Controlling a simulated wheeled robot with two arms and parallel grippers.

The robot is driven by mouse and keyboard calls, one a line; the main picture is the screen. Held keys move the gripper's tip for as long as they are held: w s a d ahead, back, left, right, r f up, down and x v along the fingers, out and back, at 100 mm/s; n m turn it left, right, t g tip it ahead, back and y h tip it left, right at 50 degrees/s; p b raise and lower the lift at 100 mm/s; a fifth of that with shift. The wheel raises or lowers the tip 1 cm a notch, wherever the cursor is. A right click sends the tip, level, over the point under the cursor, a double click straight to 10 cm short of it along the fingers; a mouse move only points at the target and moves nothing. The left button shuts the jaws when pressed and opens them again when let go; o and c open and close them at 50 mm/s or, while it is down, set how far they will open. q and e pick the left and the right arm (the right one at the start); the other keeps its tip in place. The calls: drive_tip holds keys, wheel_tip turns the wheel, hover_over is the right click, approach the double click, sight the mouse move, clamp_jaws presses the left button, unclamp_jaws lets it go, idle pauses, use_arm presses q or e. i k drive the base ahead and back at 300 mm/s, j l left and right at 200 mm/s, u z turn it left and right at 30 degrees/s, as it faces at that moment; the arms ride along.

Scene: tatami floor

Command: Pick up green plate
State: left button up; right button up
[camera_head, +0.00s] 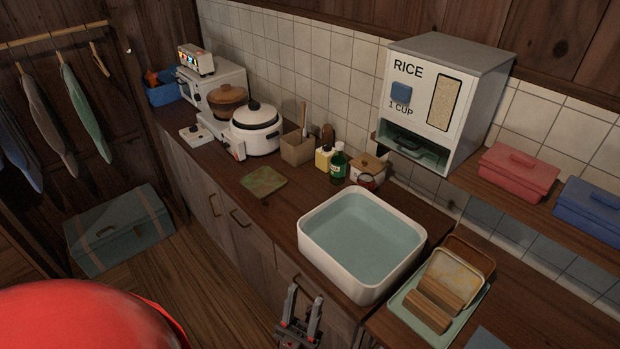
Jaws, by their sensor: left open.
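A flat, square, mottled green-brown piece (264,181) lies on the dark wooden counter, left of the sink basin. It may be the green plate; I cannot tell for sure. A pale green tray (408,311) at the lower right bears wooden pieces and a tan dish. My left gripper (303,301) is at the bottom middle, pointing up in the picture. Its two fingers are apart with nothing between them. It is in front of the cabinets, below the basin and well away from the mottled square. My right gripper is not in view.
A white basin (312,245) with water stands on the counter. Behind the mottled square are a rice cooker (256,139), a utensil box (297,150) and a green bottle (338,164). A rice dispenser (465,70) stands at the back right. Counter between the square and basin is clear.

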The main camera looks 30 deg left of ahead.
sight(262, 182)
drive_tip(key=j+z, duration=0.3)
drive_tip(key=j, duration=0.25)
drive_tip(key=j+z, duration=0.3)
drive_tip(key=j, duration=0.3)
drive_tip(key=j+z, duration=0.3)
drive_tip(key=j, duration=0.25)
drive_tip(key=k+j+z, duration=0.25)
drive_tip(key=j, duration=0.25)
drive_tip(key=k+j, duration=0.1)
drive_tip(key=j, duration=0.35)
drive_tip(key=k+j, duration=0.1)
drive_tip(key=j, duration=0.35)
drive_tip(key=k+j+z, duration=0.1)
drive_tip(key=j, duration=0.35)
drive_tip(key=k+j, duration=0.1)
drive_tip(key=j, duration=0.3)
drive_tip(key=k+j, duration=0.15)
drive_tip(key=j, duration=0.3)
drive_tip(key=k+j, duration=0.1)
drive_tip(key=j, duration=0.35)
drive_tip(key=i, duration=0.4)
drive_tip(key=j+z, duration=0.05)
